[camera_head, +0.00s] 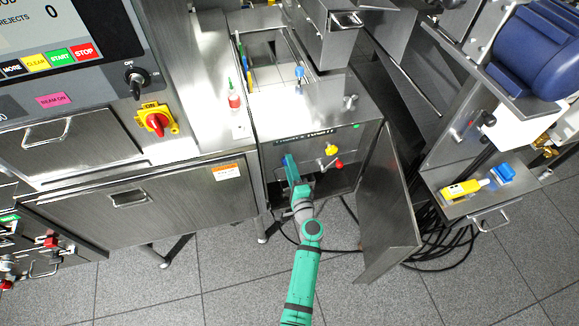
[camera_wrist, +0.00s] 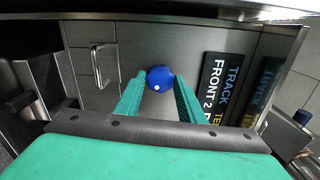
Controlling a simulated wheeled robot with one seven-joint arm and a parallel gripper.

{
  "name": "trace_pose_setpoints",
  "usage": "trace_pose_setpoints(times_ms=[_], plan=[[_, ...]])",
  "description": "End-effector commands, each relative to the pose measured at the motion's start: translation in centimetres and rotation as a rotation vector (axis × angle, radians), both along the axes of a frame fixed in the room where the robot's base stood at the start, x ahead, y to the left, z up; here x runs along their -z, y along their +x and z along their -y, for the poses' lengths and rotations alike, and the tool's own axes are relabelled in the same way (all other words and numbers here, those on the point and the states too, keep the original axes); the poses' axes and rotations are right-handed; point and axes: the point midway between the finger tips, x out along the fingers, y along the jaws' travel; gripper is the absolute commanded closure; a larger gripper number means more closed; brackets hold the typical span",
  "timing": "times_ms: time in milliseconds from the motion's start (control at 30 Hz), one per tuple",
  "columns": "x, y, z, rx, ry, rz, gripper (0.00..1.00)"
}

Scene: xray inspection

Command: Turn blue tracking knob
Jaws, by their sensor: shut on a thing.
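The blue tracking knob (camera_wrist: 159,77) is a round blue knob with a small white dot, on a steel panel in the wrist view. My gripper (camera_wrist: 160,84) has one green finger on each side of it and is shut on it. In the head view my gripper (camera_head: 290,165) reaches into the open front of the steel cabinet, and I cannot make out the blue knob behind it. A black label (camera_wrist: 222,88) reading "TRACK" and "FRONT 2" is right of the knob in the wrist view.
A yellow knob (camera_head: 331,150) and a red knob (camera_head: 338,164) sit right of my gripper in the cabinet. The open cabinet door (camera_head: 388,200) stands to the right. Black cables (camera_head: 445,235) lie on the floor beyond it. The tiled floor in front is clear.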

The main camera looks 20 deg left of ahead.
Motion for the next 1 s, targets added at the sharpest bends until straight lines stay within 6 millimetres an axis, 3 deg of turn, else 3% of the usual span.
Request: trace_pose_setpoints(times_ms=[500, 1000], plan=[[0.18, -0.12, -0.05, -0.002, -0.258, 0.171, 0.87], [0.19, -0.14, -0.08, -0.002, -0.296, 0.196, 0.87]])
